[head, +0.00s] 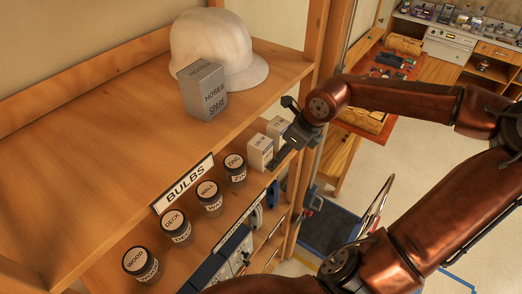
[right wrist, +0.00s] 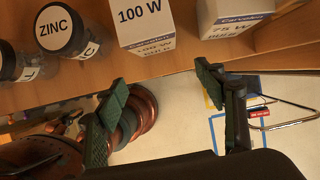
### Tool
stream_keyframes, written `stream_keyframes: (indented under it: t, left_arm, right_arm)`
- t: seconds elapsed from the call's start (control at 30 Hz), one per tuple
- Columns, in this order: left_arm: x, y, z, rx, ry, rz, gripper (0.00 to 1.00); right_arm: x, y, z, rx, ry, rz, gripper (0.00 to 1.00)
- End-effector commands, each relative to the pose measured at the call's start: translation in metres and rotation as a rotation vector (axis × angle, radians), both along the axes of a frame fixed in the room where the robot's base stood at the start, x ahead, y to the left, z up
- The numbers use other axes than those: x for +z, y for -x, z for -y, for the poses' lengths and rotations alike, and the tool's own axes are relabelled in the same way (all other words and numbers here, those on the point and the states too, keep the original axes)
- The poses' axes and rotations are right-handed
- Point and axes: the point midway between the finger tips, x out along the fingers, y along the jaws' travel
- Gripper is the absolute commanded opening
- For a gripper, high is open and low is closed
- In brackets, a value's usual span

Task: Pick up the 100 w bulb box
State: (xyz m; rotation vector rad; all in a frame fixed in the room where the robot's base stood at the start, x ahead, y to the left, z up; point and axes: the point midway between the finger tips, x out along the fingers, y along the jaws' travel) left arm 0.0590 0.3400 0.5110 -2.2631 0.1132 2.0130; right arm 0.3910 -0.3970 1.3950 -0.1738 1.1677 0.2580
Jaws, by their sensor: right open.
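The 100 W bulb box (right wrist: 145,22), white with a grey lower band, stands on the lower shelf. In the head view the box (head: 257,154) is just left of my right gripper (head: 284,152). In the right wrist view my right gripper (right wrist: 162,80) is open and empty, its fingers apart below the box and the shelf edge. The box is not between the fingers, and its top is cut off by the frame. My left gripper is not in view.
A similar 75 W box (right wrist: 232,18) stands right beside it in the wrist view. The zinc jar (head: 235,168) is on its other side, in a row of jars.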

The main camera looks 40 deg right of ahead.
Motion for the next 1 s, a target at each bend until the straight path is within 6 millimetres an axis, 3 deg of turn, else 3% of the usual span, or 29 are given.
stream_keyframes:
  t: [0.13,0.63,1.0]
  left_arm:
    - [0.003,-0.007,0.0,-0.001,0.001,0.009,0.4]
    - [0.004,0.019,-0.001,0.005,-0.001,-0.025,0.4]
    - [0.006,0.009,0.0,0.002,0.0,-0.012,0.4]
  right_arm:
    - [-0.001,-0.012,-0.003,0.001,0.002,-0.004,0.64]
    - [-0.001,-0.031,-0.01,0.001,-0.001,-0.001,0.64]
    - [-0.035,-0.044,-0.013,-0.001,0.0,-0.005,0.64]
